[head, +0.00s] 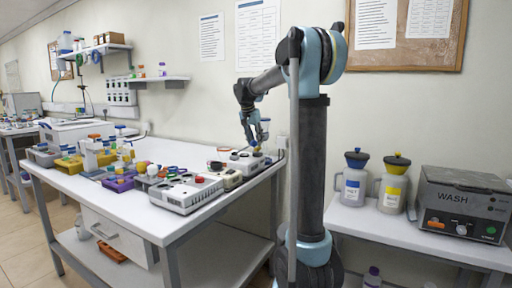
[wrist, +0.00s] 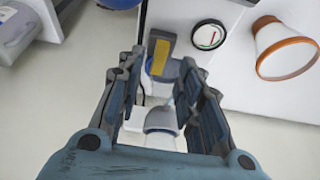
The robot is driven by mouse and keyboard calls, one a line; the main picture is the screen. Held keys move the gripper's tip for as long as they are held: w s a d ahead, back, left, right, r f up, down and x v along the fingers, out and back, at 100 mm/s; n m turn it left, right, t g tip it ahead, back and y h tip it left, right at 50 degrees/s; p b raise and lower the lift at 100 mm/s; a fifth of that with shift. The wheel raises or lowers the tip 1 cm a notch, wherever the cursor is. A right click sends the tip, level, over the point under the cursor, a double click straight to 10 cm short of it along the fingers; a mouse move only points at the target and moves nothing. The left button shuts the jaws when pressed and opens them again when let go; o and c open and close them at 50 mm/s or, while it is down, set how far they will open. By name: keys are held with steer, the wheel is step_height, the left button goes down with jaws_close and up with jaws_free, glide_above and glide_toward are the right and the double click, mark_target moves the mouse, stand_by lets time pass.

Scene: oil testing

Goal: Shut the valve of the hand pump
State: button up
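In the wrist view my gripper (wrist: 162,68) points down with its two fingers apart. Between and just beyond the fingertips is a blue and grey part with a yellow strip (wrist: 159,54), which looks like part of the hand pump. I cannot tell which piece is the valve, nor whether a finger touches anything. In the head view my gripper (head: 251,138) is over the far right end of the table, by the wall; the pump there is too small and covered to make out.
A round gauge (wrist: 208,36) and a white funnel with an orange rim (wrist: 286,48) lie right of the fingers in the wrist view. In the head view, a grey device (head: 186,192) and several coloured trays crowd the white table (head: 135,218). A WASH unit (head: 462,205) stands right.

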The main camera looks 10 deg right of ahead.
steer(key=v, duration=0.8)
steer(key=shift+r, duration=0.15)
steer(key=s+d+f+n, duration=0.2)
steer(key=s+d+f, duration=0.3)
steer(key=s, duration=0.5)
steer(key=s+d+f+n, duration=0.2)
steer(key=s+d+f, duration=0.1)
steer(key=s+f, duration=0.55)
steer(key=s+f+n+y, duration=0.1)
steer(key=s+f, duration=0.8)
steer(key=s, duration=0.3)
steer(key=s+f+n+g+y, duration=0.1)
steer(key=s+f+n, duration=0.1)
steer(key=s+f, duration=0.8)
steer(key=s, duration=0.3)
steer(key=shift+f+n+y, duration=0.25)
steer(key=shift+n+y, duration=0.05)
steer(key=shift+y, duration=0.1)
